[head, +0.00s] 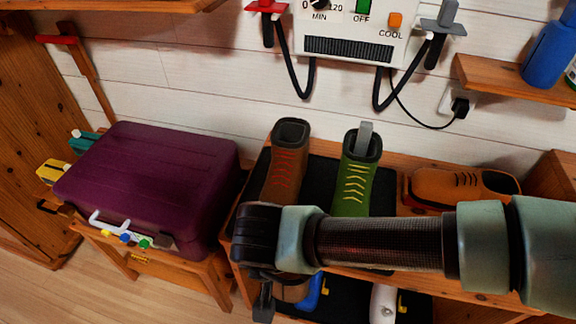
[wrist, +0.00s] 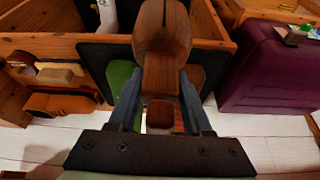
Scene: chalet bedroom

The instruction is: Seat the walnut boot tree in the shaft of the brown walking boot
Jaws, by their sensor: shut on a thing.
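The brown walking boot (head: 285,160) with red laces stands upright on the rack's dark mat. Its shaft opening shows at the top and looks empty. My gripper (wrist: 158,84) is shut on the walnut boot tree (wrist: 162,40), a brown wooden block with a wide rounded part and a narrower part between the fingers. In the head view my arm crosses in front of the boots and my gripper (head: 264,302) is low and mostly hidden by my wrist. The boot tree looks apart from the boot; in the wrist view it hides much of what lies behind it.
A green boot (head: 355,185) with a grey insert stands right of the brown boot. A brown low shoe (head: 460,186) lies farther right. A purple suitcase (head: 150,185) sits on a stool at left. A dryer unit (head: 352,35) with hoses hangs on the wall above.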

